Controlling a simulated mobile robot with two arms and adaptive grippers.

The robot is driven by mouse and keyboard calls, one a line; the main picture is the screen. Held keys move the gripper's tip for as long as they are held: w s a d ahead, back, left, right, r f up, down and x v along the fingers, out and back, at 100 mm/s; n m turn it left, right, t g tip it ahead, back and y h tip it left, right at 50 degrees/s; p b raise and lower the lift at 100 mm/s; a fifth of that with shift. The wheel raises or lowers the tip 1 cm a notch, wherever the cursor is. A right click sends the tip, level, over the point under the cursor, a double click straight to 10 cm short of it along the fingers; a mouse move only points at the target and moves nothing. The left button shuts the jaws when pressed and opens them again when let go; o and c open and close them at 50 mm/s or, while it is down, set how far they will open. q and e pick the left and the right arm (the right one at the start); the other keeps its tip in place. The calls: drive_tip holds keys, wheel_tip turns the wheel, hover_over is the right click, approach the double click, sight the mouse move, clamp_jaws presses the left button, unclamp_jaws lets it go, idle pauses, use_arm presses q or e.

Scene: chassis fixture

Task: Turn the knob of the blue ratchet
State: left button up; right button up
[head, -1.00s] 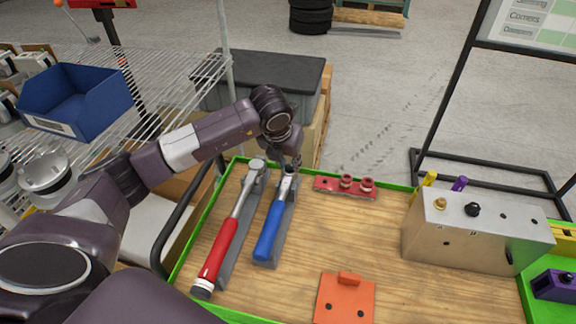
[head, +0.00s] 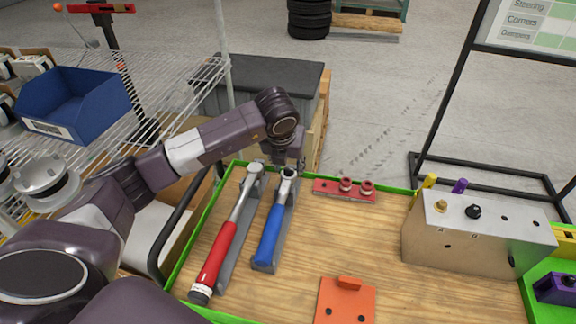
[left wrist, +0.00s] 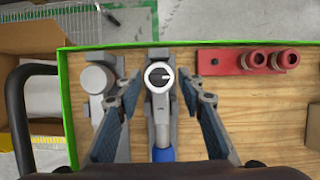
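The blue ratchet (head: 270,232) lies in a grey holder on the wooden tray, its blue handle toward me and its metal head at the far end. My left gripper (head: 286,160) is above the ratchet head. In the left wrist view my left gripper (left wrist: 160,88) is open, with one finger on each side of the head and gaps between. Contact with the knob is not visible. My right gripper is not in view.
A red-handled ratchet (head: 222,250) lies in a holder just left of the blue one. A red plate with two knobs (head: 345,188) is to the right. A metal block (head: 475,235) and an orange plate (head: 345,300) are also on the tray (head: 400,285).

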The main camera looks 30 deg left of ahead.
use_arm(q)
drive_tip(key=shift+r, duration=0.15)
drive_tip(key=v, duration=1.1)
drive_tip(key=shift+s+r, duration=0.25)
drive_tip(key=shift+r, duration=0.05)
